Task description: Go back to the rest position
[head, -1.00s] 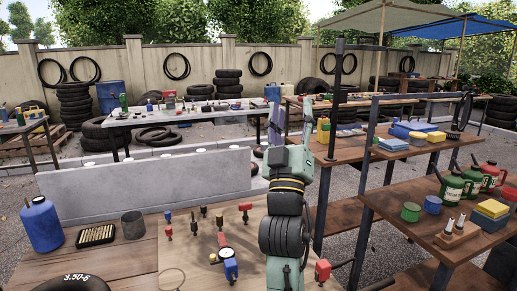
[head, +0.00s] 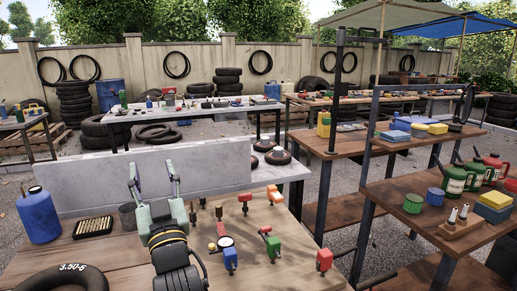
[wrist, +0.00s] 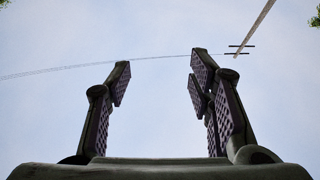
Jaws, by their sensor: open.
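My gripper (head: 153,168) stands upright over the left part of the wooden workbench (head: 110,262) in the head view. Its two fingers point up and are spread apart, with nothing between them. In the wrist view the same open fingers (wrist: 160,85) frame only sky, an overhead wire and part of a pole. My dark forearm hides part of the bench below the gripper.
A blue jug (head: 39,220), a brass-filled tray (head: 93,226), a grey cup (head: 128,216) and a tire (head: 62,280) are left. A grey panel (head: 90,185) stands behind.

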